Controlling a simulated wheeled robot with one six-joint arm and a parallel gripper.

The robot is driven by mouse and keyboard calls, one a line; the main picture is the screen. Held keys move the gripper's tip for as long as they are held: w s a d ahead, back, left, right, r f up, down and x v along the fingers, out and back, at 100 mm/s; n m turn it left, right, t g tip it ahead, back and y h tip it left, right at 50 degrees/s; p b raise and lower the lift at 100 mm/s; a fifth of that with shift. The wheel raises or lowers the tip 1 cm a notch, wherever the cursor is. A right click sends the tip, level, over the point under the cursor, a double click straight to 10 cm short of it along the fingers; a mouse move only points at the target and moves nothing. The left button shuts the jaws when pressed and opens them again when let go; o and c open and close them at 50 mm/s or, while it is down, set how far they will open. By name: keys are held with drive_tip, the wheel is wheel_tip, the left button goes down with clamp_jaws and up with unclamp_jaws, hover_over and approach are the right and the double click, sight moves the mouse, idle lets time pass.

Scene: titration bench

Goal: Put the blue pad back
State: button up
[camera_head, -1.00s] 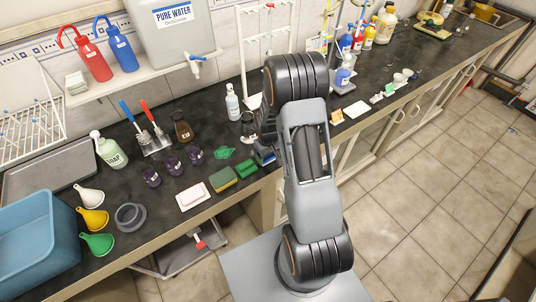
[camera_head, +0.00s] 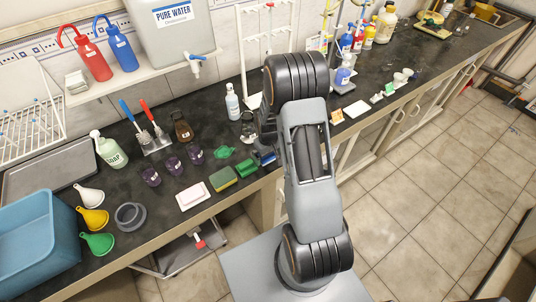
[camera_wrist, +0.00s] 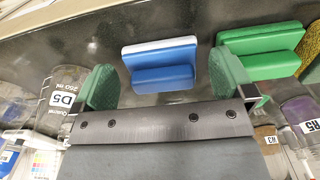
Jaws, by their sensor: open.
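The blue pad (camera_wrist: 163,72) lies on the dark bench top, with a raised block along it and a pale strip on its far edge. In the head view the blue pad (camera_head: 266,158) is partly hidden by my arm, near the bench's front edge. My gripper (camera_wrist: 165,82) is open, its two green-padded fingers wide apart. In the wrist view the pad shows between and beyond the fingertips, with no finger visibly gripping it. The head view mostly hides my gripper behind the arm.
A green pad (camera_head: 246,168) lies beside the blue one, followed by a yellow-green sponge (camera_head: 222,179) and a white-pink pad (camera_head: 193,196). Dark labelled jars (camera_head: 173,165) stand farther back.

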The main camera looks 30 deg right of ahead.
wheel_tip(320, 180, up, 11)
drive_tip(key=b, duration=0.1)
wheel_tip(320, 180, up, 10)
drive_tip(key=t, duration=0.2)
hover_over(268, 157)
drive_tip(key=s+a, duration=0.5)
drive_tip(key=s, duration=0.1)
drive_tip(key=s+a+r+t, duration=0.1)
drive_tip(key=s+a+r, duration=0.1)
drive_tip(key=s+r, duration=0.1)
drive_tip(key=s+a+r+m+t, duration=0.1)
drive_tip(key=s+a+r, duration=0.1)
drive_tip(key=s, duration=0.4)
drive_tip(key=shift+s+a+r+t, duration=0.25)
drive_tip(key=shift+a+r+t, duration=0.05)
drive_tip(key=shift+r, duration=0.1)
